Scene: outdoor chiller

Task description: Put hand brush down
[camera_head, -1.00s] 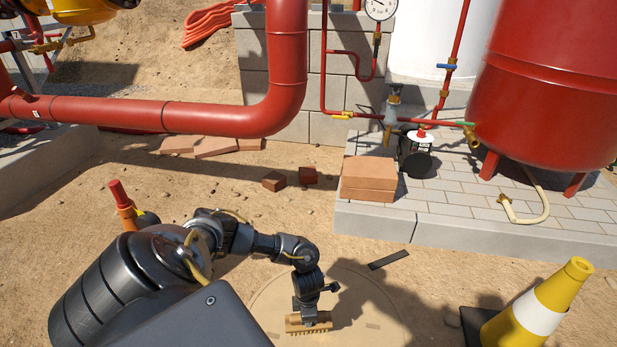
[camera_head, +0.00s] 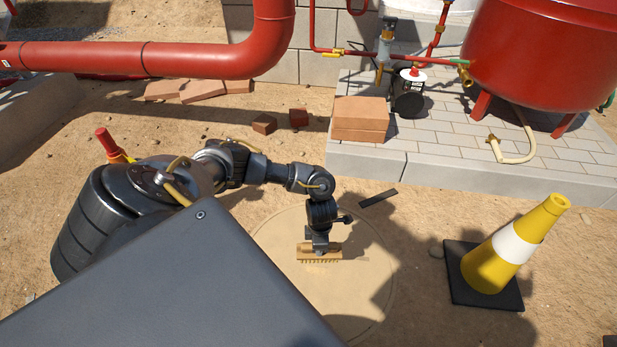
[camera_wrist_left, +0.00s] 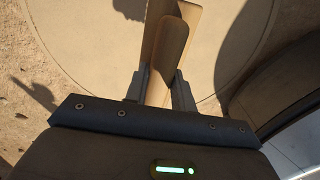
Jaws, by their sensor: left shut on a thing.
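The hand brush (camera_head: 319,256) has a tan wooden body with short bristles pointing down. My left gripper (camera_head: 320,240) is shut on it from above, over a round sandy disc (camera_head: 350,310) in the ground. In the left wrist view the brush (camera_wrist_left: 172,45) lies between the two fingers of the gripper (camera_wrist_left: 160,85). I cannot tell whether the bristles touch the disc. My right gripper is not in view.
A yellow and white cone (camera_head: 515,245) on a black base stands at the right. A paved plinth (camera_head: 430,165) with stacked bricks (camera_head: 360,118) and a red tank (camera_head: 540,55) lies behind. A dark flat strip (camera_head: 378,198) lies near the disc.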

